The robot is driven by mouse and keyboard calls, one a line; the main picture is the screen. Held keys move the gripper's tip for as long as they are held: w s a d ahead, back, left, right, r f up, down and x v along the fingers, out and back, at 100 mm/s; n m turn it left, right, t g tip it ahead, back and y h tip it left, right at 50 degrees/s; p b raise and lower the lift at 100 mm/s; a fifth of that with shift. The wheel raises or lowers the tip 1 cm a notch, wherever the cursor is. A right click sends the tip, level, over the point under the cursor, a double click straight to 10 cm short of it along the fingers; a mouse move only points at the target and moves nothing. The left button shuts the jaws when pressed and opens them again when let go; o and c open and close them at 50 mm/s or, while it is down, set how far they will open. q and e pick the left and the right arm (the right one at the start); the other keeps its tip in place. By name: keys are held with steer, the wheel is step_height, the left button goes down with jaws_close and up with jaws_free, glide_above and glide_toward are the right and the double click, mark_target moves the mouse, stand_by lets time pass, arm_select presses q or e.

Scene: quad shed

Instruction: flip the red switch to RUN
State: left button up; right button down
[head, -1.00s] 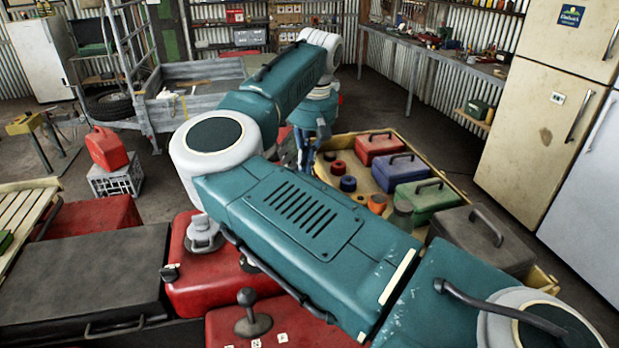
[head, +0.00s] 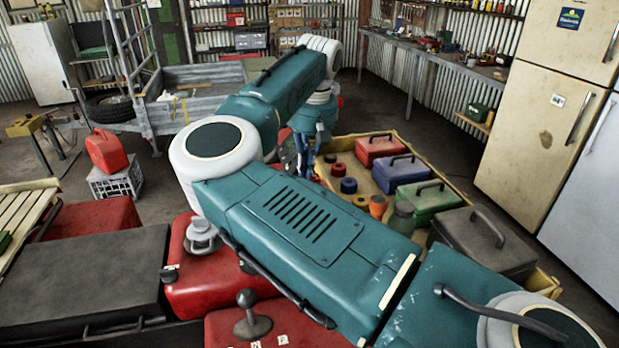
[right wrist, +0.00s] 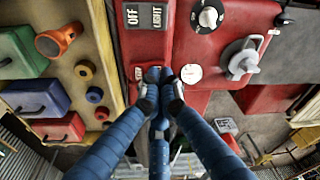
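My right gripper (right wrist: 159,78) has blue fingers with dark tips drawn together, over the edge of a red panel (right wrist: 182,50) in the right wrist view. A small red part with a pale mark (right wrist: 139,73) shows just left of the fingertips; I cannot tell if it is the red switch. Dark labels reading OFF (right wrist: 133,45) and LIGHT (right wrist: 157,17) lie beyond the tips. No RUN label is readable. In the head view my right arm hides the switch area and only part of the gripper (head: 303,152) shows. My left gripper is not in view.
A wooden tray (head: 437,165) holds coloured boxes and rolls. A red fuel can (head: 107,151) stands on a crate at the left.

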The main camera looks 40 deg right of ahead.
steer(key=shift+d+r+p, duration=0.15)
steer(key=shift+r+p, duration=0.4)
steer(key=shift+r, duration=0.15)
steer(key=shift+r+p, duration=1.65)
steer(key=shift+r, duration=1.05)
